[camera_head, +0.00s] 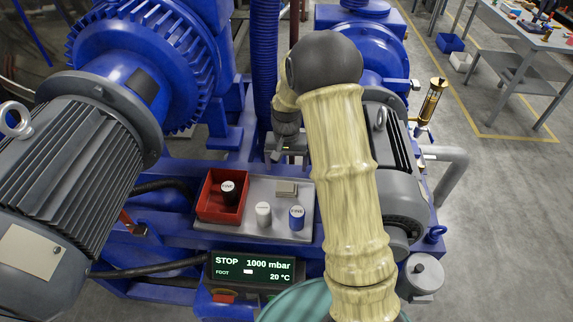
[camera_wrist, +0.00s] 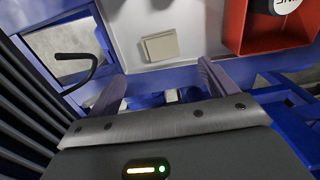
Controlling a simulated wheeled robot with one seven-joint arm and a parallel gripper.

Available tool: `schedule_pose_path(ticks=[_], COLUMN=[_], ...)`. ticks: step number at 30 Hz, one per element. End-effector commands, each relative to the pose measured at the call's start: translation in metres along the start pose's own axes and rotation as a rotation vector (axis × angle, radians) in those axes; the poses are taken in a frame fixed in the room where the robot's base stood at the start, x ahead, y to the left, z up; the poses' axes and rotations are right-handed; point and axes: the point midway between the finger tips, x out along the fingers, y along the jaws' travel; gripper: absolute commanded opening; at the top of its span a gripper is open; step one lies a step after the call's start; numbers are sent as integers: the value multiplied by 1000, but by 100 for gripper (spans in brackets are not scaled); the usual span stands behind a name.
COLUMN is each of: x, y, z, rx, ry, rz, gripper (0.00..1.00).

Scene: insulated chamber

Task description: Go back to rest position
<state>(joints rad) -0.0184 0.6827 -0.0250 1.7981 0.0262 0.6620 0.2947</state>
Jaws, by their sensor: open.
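My gripper (camera_head: 280,152) is at the end of my arm, in front of the blue machine and just beyond the far edge of a light grey tray (camera_head: 258,192). My arm in its pale ribbed cover hides part of the scene. In the wrist view my gripper (camera_wrist: 162,88) shows two fingers well apart with nothing between them. It is open and empty, apart from the tray's items.
The tray carries a red box (camera_head: 205,212) with a dark capped jar (camera_head: 228,193), a white jar (camera_head: 263,214), a blue jar (camera_head: 297,216) and a beige block (camera_head: 287,188). A display (camera_head: 252,268) reads STOP, 1000 mbar, 20 °C. Large motors (camera_head: 70,180) flank the tray.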

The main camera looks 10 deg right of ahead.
Motion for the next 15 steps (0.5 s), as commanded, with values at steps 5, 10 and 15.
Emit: schedule_pose_path(ticks=[5, 10, 15], x=[0, 0, -4], y=[0, 0, 1], z=[0, 0, 2], rx=[0, 0, -3], ry=[0, 0, 3], rz=[0, 0, -1], gripper=[85, 85, 85])
